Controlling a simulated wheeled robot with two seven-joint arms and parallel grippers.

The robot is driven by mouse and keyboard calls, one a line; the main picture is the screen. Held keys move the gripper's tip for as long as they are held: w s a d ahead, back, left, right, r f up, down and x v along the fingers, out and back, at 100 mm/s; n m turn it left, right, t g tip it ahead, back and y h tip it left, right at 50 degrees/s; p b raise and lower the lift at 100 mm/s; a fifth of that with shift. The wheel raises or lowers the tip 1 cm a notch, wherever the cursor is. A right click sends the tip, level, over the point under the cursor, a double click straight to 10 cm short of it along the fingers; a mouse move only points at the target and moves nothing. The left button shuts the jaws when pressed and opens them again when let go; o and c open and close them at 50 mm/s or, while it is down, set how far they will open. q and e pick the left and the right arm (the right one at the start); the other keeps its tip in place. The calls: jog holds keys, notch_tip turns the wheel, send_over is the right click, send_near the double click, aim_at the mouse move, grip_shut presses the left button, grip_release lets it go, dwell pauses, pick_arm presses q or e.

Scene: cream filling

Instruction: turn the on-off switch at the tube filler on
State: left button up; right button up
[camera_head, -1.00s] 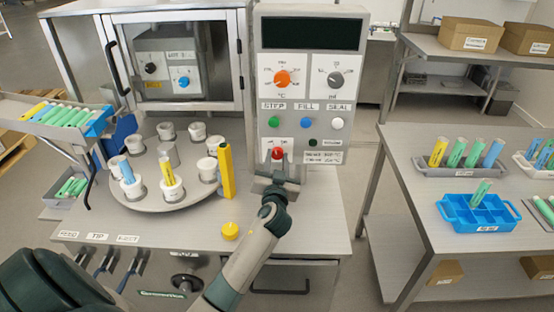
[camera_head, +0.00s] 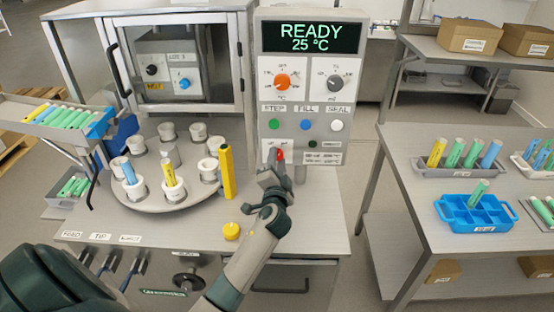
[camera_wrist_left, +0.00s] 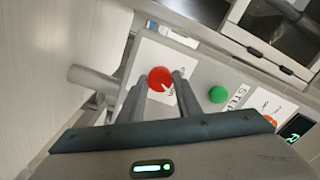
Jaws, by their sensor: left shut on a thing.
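The on-off switch is a red round knob (camera_head: 281,156) low on the front of the grey control panel (camera_head: 345,97). It also shows in the left wrist view (camera_wrist_left: 161,79), with a small white mark on its face. My left gripper (camera_head: 275,164) is at the knob, tilted, its fingers shut on the knob's two sides. The wrist view shows the finger tips (camera_wrist_left: 161,86) on either side of it. The display (camera_head: 310,37) on the panel is lit and reads READY 25 °C. My right gripper is not in view.
Green, blue and white buttons (camera_head: 305,125) sit just above the switch. A yellow post (camera_head: 227,172) and a turntable (camera_head: 160,204) with white cups stand left of my gripper. A blue tray (camera_head: 475,217) stands on the right table.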

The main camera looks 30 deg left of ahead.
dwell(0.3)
pick_arm(q)
jog(key=o, duration=1)
jog(key=shift+o, duration=0.2)
jog(key=shift+s+d, duration=0.1)
jog(key=b+v, duration=0.5)
jog(key=v, duration=1.2)
jog(key=shift+d+f, duration=0.15)
